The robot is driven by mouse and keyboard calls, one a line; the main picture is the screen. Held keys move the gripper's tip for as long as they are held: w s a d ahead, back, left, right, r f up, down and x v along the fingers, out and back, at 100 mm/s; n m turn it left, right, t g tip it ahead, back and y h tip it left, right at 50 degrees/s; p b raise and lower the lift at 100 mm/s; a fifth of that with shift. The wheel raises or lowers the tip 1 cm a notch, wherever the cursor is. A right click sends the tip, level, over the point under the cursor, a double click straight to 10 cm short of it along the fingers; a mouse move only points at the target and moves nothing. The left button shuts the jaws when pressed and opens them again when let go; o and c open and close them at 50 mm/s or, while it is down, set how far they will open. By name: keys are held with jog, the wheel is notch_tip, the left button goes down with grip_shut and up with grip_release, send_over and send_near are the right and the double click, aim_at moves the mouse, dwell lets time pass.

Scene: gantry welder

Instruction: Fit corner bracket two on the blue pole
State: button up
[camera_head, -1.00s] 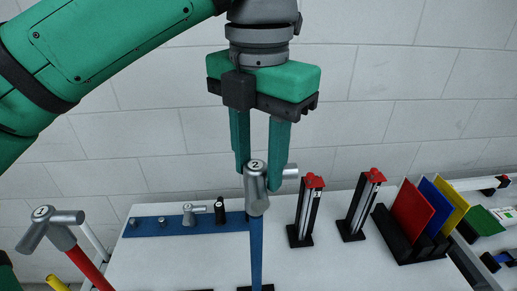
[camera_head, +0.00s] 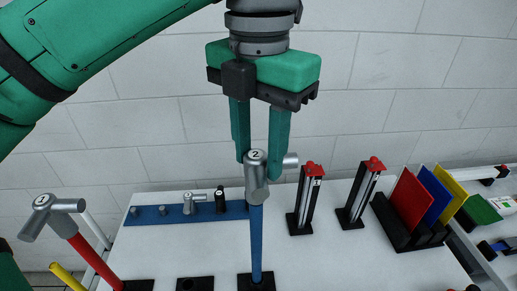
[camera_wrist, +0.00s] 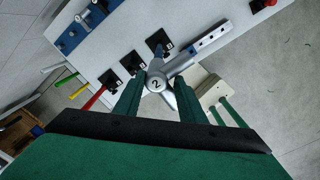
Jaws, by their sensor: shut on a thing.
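Corner bracket two (camera_head: 257,186) is a silver elbow fitting marked 2, with a side arm pointing right. My gripper (camera_head: 259,166) is shut on it, its green fingers at the bracket's upper part. The blue pole (camera_head: 256,243) stands upright in a black base, and its top meets the bracket's lower end. How far the pole reaches inside is hidden.
A red pole (camera_head: 95,262) at left carries a bracket (camera_head: 50,212) marked 1. A blue strip (camera_head: 170,214) with small fittings lies behind. Two red-topped posts (camera_head: 307,200) (camera_head: 361,195) and a rack (camera_head: 395,228) of coloured plates stand at right on the white table (camera_head: 330,262).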

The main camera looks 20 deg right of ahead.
jog(key=shift+f, duration=0.1)
jog(key=shift+f, duration=3.25)
jog(key=o, duration=1.3)
notch_tip(320, 180, up, 11)
jog(key=shift+f, duration=0.15)
jog(key=shift+s, duration=0.1)
